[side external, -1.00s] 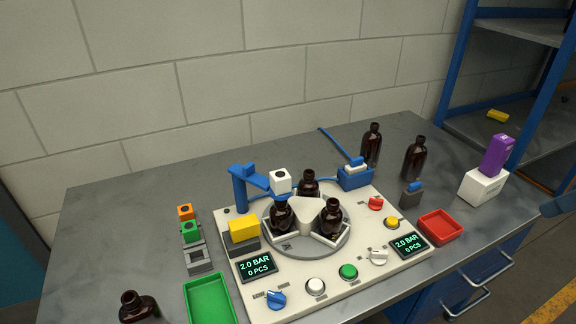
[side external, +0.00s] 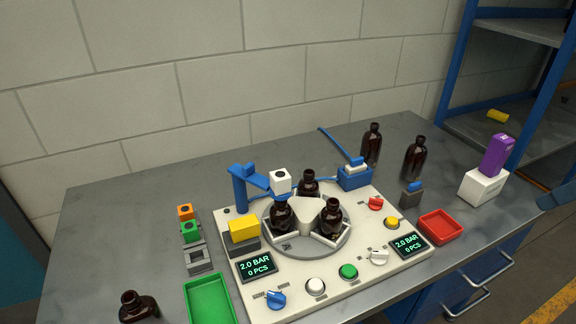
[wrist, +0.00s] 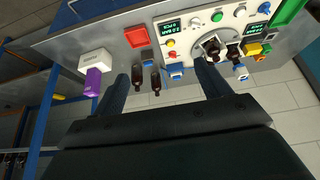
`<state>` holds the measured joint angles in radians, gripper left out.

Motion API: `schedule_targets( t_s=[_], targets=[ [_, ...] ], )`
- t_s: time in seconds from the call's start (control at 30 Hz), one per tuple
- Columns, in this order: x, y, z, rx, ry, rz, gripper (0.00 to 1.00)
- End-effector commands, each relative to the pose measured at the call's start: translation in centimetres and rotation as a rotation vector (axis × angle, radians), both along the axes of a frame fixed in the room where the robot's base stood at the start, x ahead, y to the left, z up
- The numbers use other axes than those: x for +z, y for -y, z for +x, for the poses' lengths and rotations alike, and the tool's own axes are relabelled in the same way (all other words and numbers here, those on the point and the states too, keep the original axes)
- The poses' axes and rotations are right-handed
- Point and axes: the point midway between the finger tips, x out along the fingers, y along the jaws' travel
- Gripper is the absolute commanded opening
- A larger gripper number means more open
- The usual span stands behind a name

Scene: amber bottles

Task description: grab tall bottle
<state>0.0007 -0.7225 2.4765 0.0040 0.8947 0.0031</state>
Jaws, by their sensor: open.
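Two tall dark amber bottles stand upright on the grey bench at the back right in the side view, one (side external: 371,146) farther left and one (side external: 415,159) closer to the white box. In the wrist view they appear side by side, the left one (wrist: 137,78) and the right one (wrist: 155,81). My gripper (wrist: 161,70) is open and empty, its dark fingers apart in the wrist view. Both bottles appear between the fingers in that picture, the left one close to the left finger. I cannot tell how far away they are.
A white machine panel (side external: 330,284) carries knobs, screens and a turntable with several bottles. A blue-topped grey block (side external: 411,195) and red tray (side external: 440,227) stand near the right bottle. A white box (side external: 483,187) with a purple piece (side external: 496,155) is farther right.

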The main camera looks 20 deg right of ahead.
Motion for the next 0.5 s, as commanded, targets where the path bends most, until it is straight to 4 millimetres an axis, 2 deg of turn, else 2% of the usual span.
schedule_targets(
  t_s=[0.27, 0.5],
  targets=[
    [2.1, 0.5, 4.6, -0.039, 0.003, 0.003, 0.76],
    [3.8, 1.3, 10.6, -0.088, 0.01, 0.005, 0.76]
  ],
)
